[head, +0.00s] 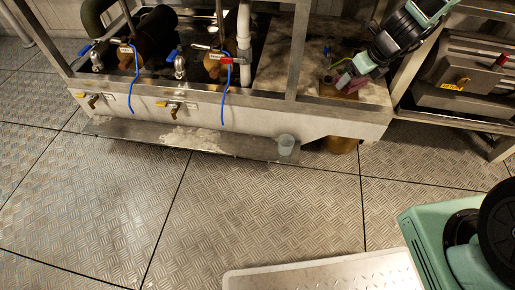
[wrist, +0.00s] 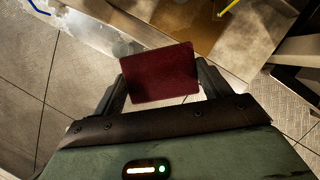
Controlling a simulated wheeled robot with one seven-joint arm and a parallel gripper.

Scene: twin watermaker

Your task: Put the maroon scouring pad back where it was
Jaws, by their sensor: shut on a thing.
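The maroon scouring pad (wrist: 160,73) is a flat dark red rectangle in the wrist view. My gripper (wrist: 160,82) is shut on it, with one dark finger at each side edge. In the head view my gripper (head: 350,80) is at the upper right, over the right part of the metal frame's base.
A shelf with metal cases (head: 465,75) is at the right. The floor in front is clear.

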